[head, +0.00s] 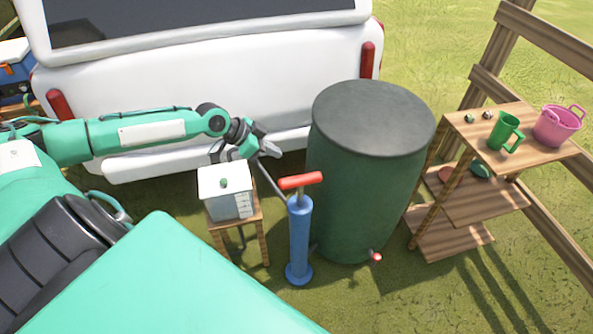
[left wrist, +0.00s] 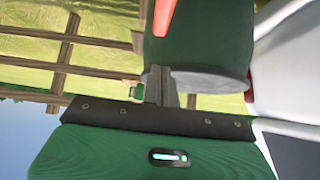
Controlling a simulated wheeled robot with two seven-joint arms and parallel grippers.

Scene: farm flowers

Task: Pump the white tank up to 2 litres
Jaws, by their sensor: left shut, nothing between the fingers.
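The white tank (head: 222,205) sits on a small wooden stand, with a green knob on top and scale marks on its front. The liquid level is too small to read. The blue pump (head: 299,240) stands upright on the grass to its right, with its red T-handle (head: 300,181) on a short length of rod. My left gripper (head: 272,153) is shut and empty, behind and above the tank, up and left of the handle. In the left wrist view its fingers (left wrist: 160,84) are together, and the red handle (left wrist: 164,16) is at the top edge. My right gripper is not in view.
A large dark green barrel (head: 368,190) with a small red-and-white tap stands right of the pump. A white vehicle (head: 200,80) is behind. A wooden shelf (head: 462,240) with a green mug (head: 505,131) and pink bucket (head: 557,126) stands at right.

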